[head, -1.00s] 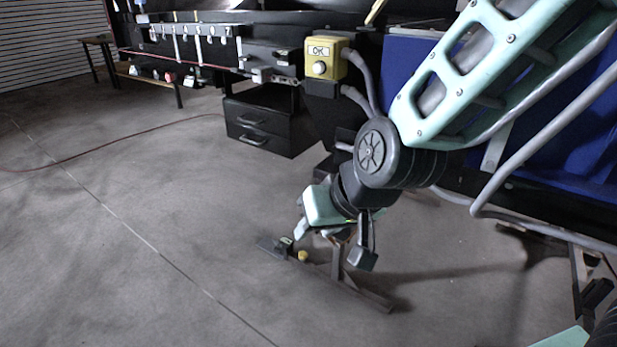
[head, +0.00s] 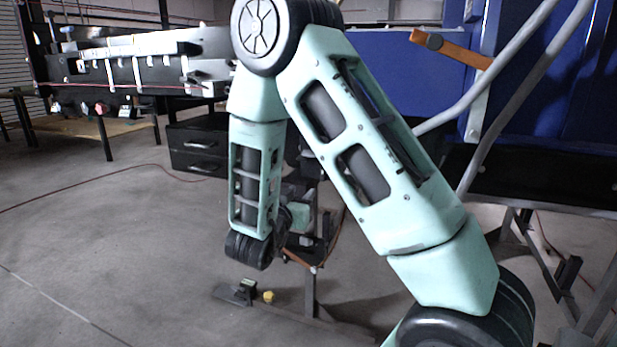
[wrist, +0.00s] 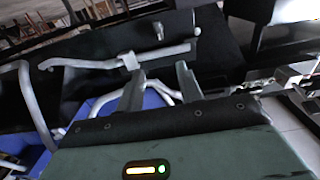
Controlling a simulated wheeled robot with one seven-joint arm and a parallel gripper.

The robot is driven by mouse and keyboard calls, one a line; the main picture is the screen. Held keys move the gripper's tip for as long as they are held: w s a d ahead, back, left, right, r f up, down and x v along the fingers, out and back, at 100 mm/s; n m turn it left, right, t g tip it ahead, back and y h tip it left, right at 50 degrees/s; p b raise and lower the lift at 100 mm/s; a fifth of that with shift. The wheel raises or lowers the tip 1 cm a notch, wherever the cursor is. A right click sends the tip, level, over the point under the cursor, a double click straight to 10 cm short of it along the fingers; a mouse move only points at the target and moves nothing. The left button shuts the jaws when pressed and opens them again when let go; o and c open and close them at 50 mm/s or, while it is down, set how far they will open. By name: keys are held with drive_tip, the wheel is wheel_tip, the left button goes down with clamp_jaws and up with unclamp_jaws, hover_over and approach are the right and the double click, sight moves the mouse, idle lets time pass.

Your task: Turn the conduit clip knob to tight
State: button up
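I cannot make out the conduit clip knob for certain. In the wrist view a grey pipe (wrist: 95,63) crosses beyond my gripper (wrist: 158,80), with a pale block (wrist: 130,61) on it that may be a clip. A small grey peg-like part (wrist: 158,31) stands out on the dark panel above the pipe. The pipe lies beyond the fingertips, and I see no contact. In the head view my arm hides most of the gripper and the area behind it.
A small yellow knob-like part (head: 268,296) sits near the floor beside a low dark bracket (head: 237,292). A black drawer unit (head: 197,147) stands behind my arm. The blue panel (head: 395,62) and grey pipes (head: 530,75) are at right. The floor at left is open.

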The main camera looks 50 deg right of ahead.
sight(323, 170)
drive_tip(key=b+x, duration=0.1)
drive_tip(key=x, duration=1.5)
drive_tip(key=shift+w+d+r, duration=0.1)
drive_tip(key=shift+d, duration=0.1)
clamp_jaws()
